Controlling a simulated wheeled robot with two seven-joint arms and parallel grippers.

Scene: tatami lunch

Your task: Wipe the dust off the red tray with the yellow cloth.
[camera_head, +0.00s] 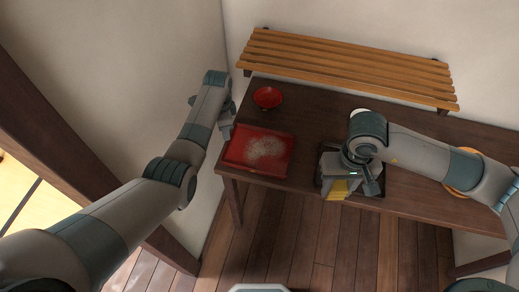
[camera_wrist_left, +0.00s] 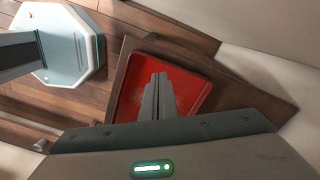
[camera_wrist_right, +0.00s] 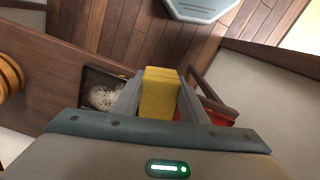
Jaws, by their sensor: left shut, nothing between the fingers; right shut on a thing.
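The red tray (camera_head: 235,150) lies at the left end of the dark table, with a pale patch of dust (camera_head: 266,147) on its middle. It also shows in the left wrist view (camera_wrist_left: 190,86), and a part of it in the right wrist view (camera_wrist_right: 220,119). My left gripper (camera_head: 226,131) is shut and empty at the tray's left edge; whether it touches the tray I cannot tell. My right gripper (camera_wrist_right: 158,88) is shut on the folded yellow cloth (camera_wrist_right: 158,98), right of the tray near the table's front edge. The cloth also shows in the head view (camera_head: 338,190).
A red bowl (camera_head: 268,97) stands behind the tray. A dark tray (camera_wrist_right: 105,73) with a whitish round thing (camera_wrist_right: 103,97) lies near my right gripper. A round orange thing (camera_head: 459,186) is partly hidden by my right arm. A slatted wooden shelf (camera_head: 345,68) runs along the back wall.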

